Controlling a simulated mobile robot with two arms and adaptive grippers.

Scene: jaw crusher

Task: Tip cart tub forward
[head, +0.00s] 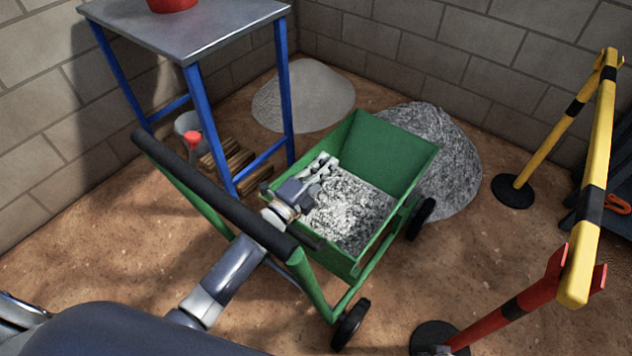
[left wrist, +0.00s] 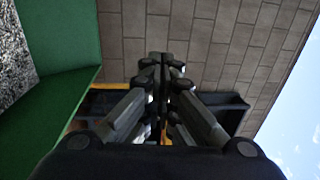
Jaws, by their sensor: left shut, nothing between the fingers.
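The green cart tub (head: 378,150) sits level on its wheeled frame in the middle of the head view, with grey gravel (head: 350,212) inside. The cart's black handle bar (head: 205,190) crosses above my left arm. My left gripper (head: 326,163) is shut and empty, at the tub's left side near its rim and above the gravel's edge; I cannot tell whether it touches the tub. In the left wrist view the closed fingers (left wrist: 165,72) point away, with the green tub wall (left wrist: 60,105) to their left. My right gripper is not in view.
A pale heap (head: 303,95) and a grey gravel heap (head: 450,160) lie behind. A yellow-black barrier (head: 600,140) and a red-black post (head: 510,308) stand right.

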